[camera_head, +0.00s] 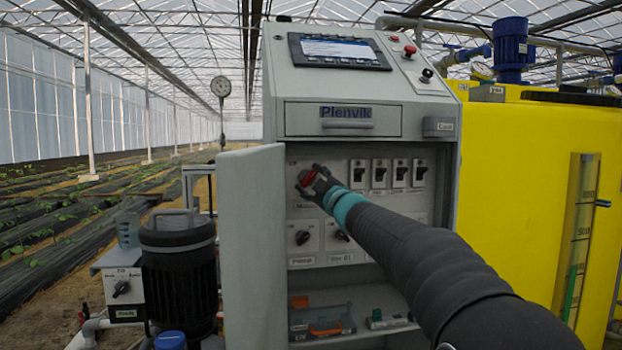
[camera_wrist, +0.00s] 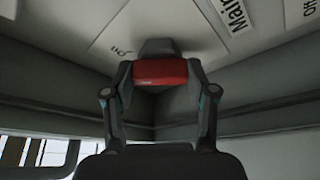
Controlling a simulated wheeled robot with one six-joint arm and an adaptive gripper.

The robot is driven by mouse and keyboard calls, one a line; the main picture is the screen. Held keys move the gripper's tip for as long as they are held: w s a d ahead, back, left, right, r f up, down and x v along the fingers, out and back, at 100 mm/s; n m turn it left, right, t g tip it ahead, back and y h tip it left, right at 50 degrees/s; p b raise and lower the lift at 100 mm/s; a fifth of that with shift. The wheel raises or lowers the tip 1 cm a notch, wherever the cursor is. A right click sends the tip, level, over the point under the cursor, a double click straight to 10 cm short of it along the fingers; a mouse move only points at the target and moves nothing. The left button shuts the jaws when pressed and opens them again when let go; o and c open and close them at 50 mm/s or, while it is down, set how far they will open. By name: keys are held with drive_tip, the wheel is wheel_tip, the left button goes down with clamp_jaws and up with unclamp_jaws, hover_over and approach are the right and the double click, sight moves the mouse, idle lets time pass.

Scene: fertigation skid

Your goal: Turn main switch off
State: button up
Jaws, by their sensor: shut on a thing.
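The main switch has a red handle (camera_head: 308,178) and sits at the upper left of the panel inside the open grey cabinet (camera_head: 364,115). My gripper (camera_head: 313,182) is at the switch, and my dark arm reaches to it from the lower right. In the wrist view the red handle (camera_wrist: 160,71) lies between the two fingers of my gripper (camera_wrist: 159,85), which are shut on it. A label beginning "Mai" (camera_wrist: 234,14) and a partly readable "Off" label are near the switch. My gripper hides part of the switch in the head view.
Several breakers (camera_head: 379,173) stand right of the switch. Two black knobs (camera_head: 302,237) are below it. The open cabinet door (camera_head: 251,245) stands close on the left. A shelf below holds small parts. A yellow tank (camera_head: 530,180) is at the right.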

drive_tip(key=n+p, duration=0.2)
drive_tip(key=n+g+p, duration=0.1)
drive_tip(key=n+p, duration=0.1)
drive_tip(key=p, duration=0.1)
drive_tip(key=shift+d+r+n+g, duration=0.1)
drive_tip(key=shift+r+n+g, duration=0.2)
drive_tip(key=shift+r, duration=0.1)
drive_tip(key=n+g+p, duration=0.1)
drive_tip(key=n+p, duration=0.2)
drive_tip(key=p, duration=0.1)
drive_tip(key=shift+n, duration=0.4)
drive_tip(key=n, duration=0.2)
drive_tip(key=n+g+h+p, duration=0.1)
drive_tip(key=shift+f+n+h, duration=0.15)
drive_tip(key=shift+n+h, duration=0.15)
drive_tip(key=shift+n, duration=0.1)
drive_tip(key=n+g+h, duration=0.1)
drive_tip(key=n, duration=0.2)
drive_tip(key=shift+n+h, duration=0.3)
drive_tip(key=shift+h, duration=0.1)
drive_tip(key=o, duration=1.2)
drive_tip(key=shift+c, duration=0.2)
drive_tip(key=shift+s, duration=0.1)
drive_tip(key=v, duration=1.1)
drive_tip(key=shift+s+r, duration=0.3)
drive_tip(key=shift+s, duration=0.1)
